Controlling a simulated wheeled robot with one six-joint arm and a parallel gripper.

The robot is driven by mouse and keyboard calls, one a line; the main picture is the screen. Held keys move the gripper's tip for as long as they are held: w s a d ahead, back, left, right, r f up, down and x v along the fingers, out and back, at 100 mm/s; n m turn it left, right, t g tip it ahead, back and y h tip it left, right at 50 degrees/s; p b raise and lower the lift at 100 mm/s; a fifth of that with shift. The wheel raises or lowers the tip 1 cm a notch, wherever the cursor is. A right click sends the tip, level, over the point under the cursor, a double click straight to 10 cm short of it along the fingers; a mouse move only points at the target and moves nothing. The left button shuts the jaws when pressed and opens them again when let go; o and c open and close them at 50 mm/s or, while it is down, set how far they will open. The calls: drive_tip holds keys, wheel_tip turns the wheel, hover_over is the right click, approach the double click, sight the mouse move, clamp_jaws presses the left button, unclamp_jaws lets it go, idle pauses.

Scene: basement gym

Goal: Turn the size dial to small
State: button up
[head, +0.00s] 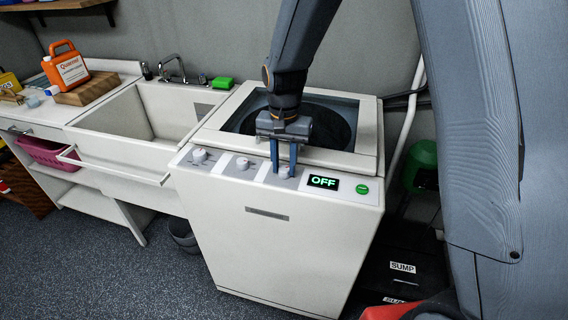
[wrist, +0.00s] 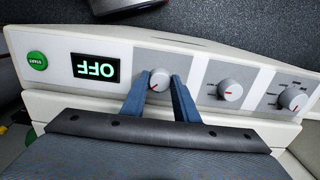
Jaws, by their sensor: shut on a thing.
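A white washing machine (head: 280,235) has three round dials on its front top panel. My gripper (head: 283,172) is shut on the dial nearest the display (wrist: 160,79), with one blue finger on each side of it. In the wrist view its red mark points to the lower left. The middle dial (head: 242,163) and the far dial (head: 199,155) stand free; they also show in the wrist view as the middle dial (wrist: 230,90) and the far dial (wrist: 292,99). The dial labels are too small to read, so I cannot tell which is the size dial.
A display (head: 323,182) reading OFF and a green start button (head: 362,188) are right of the held dial. The machine's top opening (head: 330,115) lies behind the panel. A sink (head: 150,110) with a front rail is at left. A black sump box (head: 403,267) stands at right.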

sight(285, 169)
drive_tip(key=shift+n, duration=0.3)
drive_tip(key=n, duration=0.4)
drive_tip(key=shift+p, duration=0.3)
drive_tip(key=shift+n, duration=2.1)
drive_tip(key=shift+w+r, duration=0.1)
drive_tip(key=o, duration=1.1)
drive_tip(key=shift+c, duration=0.2)
drive_tip(key=shift+r+b, duration=0.95)
drive_tip(key=shift+r, duration=2.9)
drive_tip(key=shift+d, duration=0.1)
